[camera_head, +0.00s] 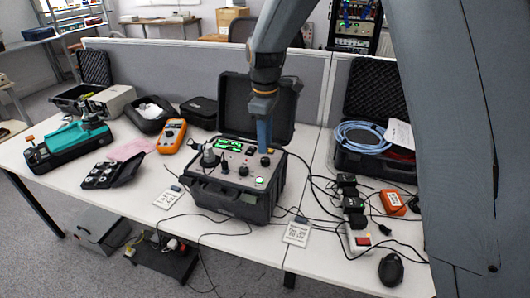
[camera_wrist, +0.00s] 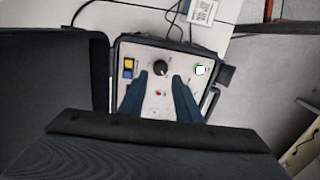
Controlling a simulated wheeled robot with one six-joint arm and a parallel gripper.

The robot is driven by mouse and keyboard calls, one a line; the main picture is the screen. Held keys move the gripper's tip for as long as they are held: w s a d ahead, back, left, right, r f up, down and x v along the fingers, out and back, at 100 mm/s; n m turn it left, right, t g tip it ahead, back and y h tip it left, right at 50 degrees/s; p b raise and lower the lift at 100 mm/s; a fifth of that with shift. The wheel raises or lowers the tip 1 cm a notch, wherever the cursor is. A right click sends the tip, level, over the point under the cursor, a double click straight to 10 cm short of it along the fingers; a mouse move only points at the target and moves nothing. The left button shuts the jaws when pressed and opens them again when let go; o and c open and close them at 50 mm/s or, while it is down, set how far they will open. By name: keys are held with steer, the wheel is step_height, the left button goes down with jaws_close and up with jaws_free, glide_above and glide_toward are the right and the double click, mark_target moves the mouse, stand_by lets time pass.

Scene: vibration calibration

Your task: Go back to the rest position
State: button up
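The calibration unit (camera_head: 228,200) is a black case with a light grey panel and its lid open, standing on the white table in the head view. The panel has green displays, knobs and a lit green button. My gripper (camera_head: 265,150) points down over the right rear part of the panel. In the wrist view, my gripper (camera_wrist: 160,82) has two dark blue fingers spread apart with nothing between their tips. A black knob (camera_wrist: 161,67) shows just beyond the fingertips. Whether a finger touches the panel (camera_wrist: 146,57) cannot be told.
The open lid (camera_head: 262,100) rises behind my gripper. An open case with blue cable (camera_head: 362,137) stands to the right. An orange multimeter (camera_head: 172,136) and a teal device (camera_head: 70,146) are on the left. Cables and black adapters (camera_head: 352,203) lie on the right table.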

steer(key=shift+r, duration=1.15)
steer(key=s+d+f+m, duration=0.2)
steer(key=s+d+m, duration=0.5)
steer(key=s, duration=0.4)
steer(key=s+d+f+m+t, duration=0.1)
steer(key=s+d+f+m, duration=0.1)
steer(key=s+d+m, duration=0.5)
steer(key=s+d, duration=0.3)
steer(key=s, duration=0.2)
steer(key=shift+d, duration=0.2)
stand_by(0.4)
